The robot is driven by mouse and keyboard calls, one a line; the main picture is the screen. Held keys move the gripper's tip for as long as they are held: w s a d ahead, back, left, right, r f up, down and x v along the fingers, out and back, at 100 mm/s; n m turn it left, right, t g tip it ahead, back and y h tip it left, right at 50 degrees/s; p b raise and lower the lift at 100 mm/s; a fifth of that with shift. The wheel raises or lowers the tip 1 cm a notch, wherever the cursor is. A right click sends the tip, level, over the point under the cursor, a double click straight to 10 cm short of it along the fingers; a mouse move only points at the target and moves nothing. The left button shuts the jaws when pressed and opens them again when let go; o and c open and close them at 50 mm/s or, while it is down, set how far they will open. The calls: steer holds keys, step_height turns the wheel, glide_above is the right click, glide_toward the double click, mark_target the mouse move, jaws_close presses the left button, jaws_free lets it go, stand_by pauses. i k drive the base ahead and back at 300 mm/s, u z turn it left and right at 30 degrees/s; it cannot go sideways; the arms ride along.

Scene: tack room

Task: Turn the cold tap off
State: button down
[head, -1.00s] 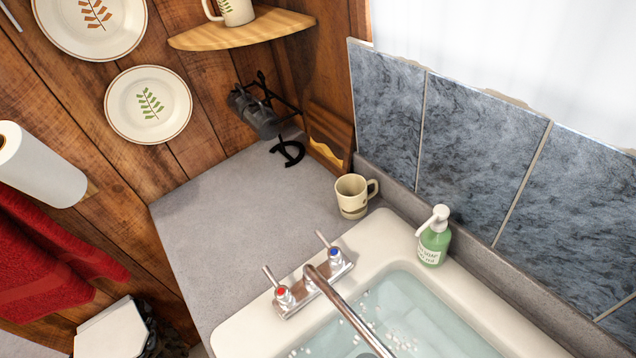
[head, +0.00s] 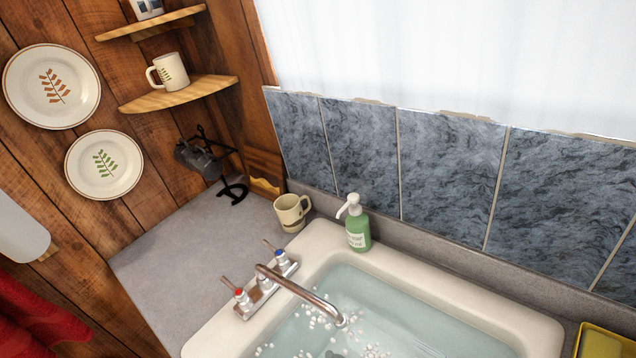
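The cold tap (head: 281,259) has a blue-marked top and a thin metal lever pointing up and left. It sits at the far end of the chrome faucet base, beyond the red-marked hot tap (head: 241,296). The curved spout (head: 302,291) reaches right over the white sink (head: 470,291). The sink holds pale water with several white bubbles or bits near the spout's end. I cannot make out whether water is flowing. My gripper is not in view, and nothing of mine covers the taps.
A cream mug (head: 291,213) and a green soap bottle (head: 358,228) stand behind the sink near the taps. A black stand with dark mugs (head: 205,160) is at the back corner. The grey counter (head: 190,254) left of the taps is clear. A yellow tray (head: 590,338) is at lower right.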

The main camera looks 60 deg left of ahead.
mark_target(280, 256)
steer(key=z, duration=0.8)
steer(key=k, duration=1.3)
steer(key=u, duration=1.4)
steer(key=i, duration=1)
